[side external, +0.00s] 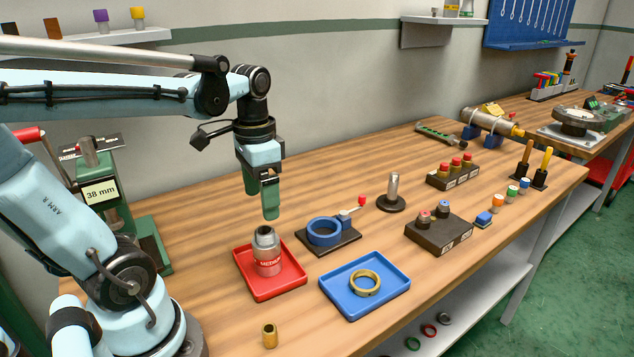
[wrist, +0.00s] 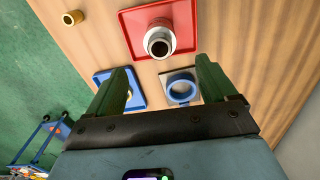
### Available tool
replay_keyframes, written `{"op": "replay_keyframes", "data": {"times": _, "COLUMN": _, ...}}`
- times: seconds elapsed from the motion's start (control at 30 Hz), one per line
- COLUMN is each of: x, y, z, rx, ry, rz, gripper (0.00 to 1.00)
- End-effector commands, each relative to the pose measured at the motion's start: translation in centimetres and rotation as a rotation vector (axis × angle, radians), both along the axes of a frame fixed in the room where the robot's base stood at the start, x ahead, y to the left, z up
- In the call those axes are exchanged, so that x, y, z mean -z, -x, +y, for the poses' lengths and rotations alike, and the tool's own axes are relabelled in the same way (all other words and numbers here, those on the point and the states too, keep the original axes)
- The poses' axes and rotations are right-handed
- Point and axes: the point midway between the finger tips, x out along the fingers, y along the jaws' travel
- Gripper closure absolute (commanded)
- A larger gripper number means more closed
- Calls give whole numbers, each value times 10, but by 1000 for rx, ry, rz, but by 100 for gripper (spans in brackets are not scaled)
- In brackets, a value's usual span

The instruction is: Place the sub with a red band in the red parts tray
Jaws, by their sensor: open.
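The sub with a red band (side external: 266,252) is a grey metal cylinder with lettering on its red band. It stands upright inside the red parts tray (side external: 291,277). In the wrist view the sub (wrist: 159,41) shows its open top end, and the red tray (wrist: 130,25) surrounds it. My gripper (side external: 263,196) is above the sub, pointing down, with a gap between the fingertips and the sub's top. Its green fingers (wrist: 162,78) are spread and empty in the wrist view.
A blue tray (side external: 340,299) with a brass ring (side external: 365,283) is right of the red tray. A blue ring fixture (side external: 325,233) stands behind it. A small brass fitting (side external: 270,335) is near the front edge. A green vise (side external: 108,190) marked 38 mm stands at left.

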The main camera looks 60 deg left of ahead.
Motion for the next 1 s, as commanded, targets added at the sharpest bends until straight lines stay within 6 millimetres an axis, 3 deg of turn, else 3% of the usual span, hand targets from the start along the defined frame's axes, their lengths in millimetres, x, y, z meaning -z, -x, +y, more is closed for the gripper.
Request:
{"op": "replay_keyframes", "data": {"times": 0.27, "x": -7, "y": -4, "z": -10, "rx": -2, "ry": -18, "rz": -56, "gripper": 15}}
{"op": "replay_keyframes", "data": {"times": 0.53, "x": 16, "y": -33, "z": -68, "rx": -49, "ry": -29, "rz": -447, "gripper": 15}}
{"op": "replay_keyframes", "data": {"times": 0.7, "x": 20, "y": -40, "z": -92, "rx": -76, "ry": 19, "rz": -600, "gripper": 15}}
{"op": "replay_keyframes", "data": {"times": 1.0, "x": 19, "y": -42, "z": -94, "rx": -83, "ry": 28, "rz": -623, "gripper": 15}}
